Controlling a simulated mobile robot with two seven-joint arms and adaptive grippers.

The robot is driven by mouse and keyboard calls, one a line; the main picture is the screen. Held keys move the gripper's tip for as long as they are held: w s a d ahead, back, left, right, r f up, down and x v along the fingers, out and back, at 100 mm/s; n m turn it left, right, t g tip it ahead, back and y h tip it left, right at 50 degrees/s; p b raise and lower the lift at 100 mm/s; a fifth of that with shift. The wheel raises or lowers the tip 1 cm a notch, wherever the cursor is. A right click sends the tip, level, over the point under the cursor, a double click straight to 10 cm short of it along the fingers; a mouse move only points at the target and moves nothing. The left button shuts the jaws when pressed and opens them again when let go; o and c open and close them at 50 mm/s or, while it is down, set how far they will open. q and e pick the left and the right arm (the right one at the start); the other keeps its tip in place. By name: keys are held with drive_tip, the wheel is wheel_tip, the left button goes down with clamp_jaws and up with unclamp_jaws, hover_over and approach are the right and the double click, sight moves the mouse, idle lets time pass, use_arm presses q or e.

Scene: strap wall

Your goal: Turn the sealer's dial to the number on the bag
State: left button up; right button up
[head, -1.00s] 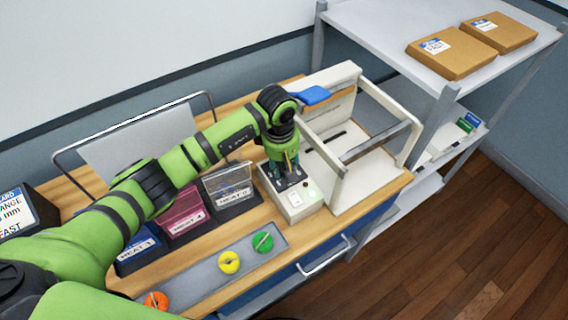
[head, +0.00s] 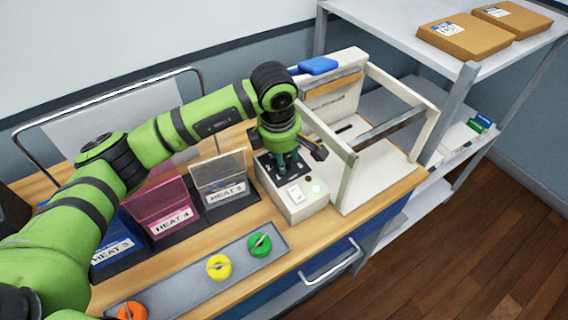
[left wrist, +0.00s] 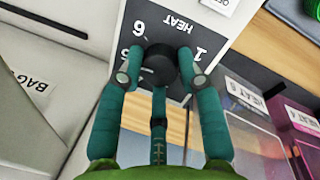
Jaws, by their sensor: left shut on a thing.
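The sealer (head: 292,210) is a pale box on the wooden bench, with a white switch and a lit green lamp on top. Its round black dial (left wrist: 158,62) sits on a dark plate marked HEAT; 1 and 6 are readable, other marks are partly covered. My left gripper (head: 285,163) points down at the dial, and its teal fingers (left wrist: 160,75) are shut around the dial's sides in the left wrist view. The dial's pointer is not discernible. A label reading BAG (left wrist: 30,82) shows at the left; no number is readable there. My right gripper is out of view.
A grey tray (head: 190,282) with coloured round pieces lies in front.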

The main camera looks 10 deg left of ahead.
use_arm(q)
drive_tip(key=shift+s+f+n+b, duration=0.1)
drive_tip(key=shift+f+n+b, duration=0.05)
drive_tip(key=shift+n+b, duration=0.75)
drive_tip(key=o, duration=1.1)
drive_tip(key=shift+r, duration=0.25)
drive_tip(key=r, duration=0.3)
drive_tip(key=s+r, duration=0.1)
drive_tip(key=r, duration=0.3)
drive_tip(key=s+r, duration=0.1)
drive_tip(key=r, duration=0.3)
drive_tip(key=shift+s+a+r, duration=0.15)
drive_tip(key=shift+s+r, duration=0.05)
drive_tip(key=shift+r, duration=0.05)
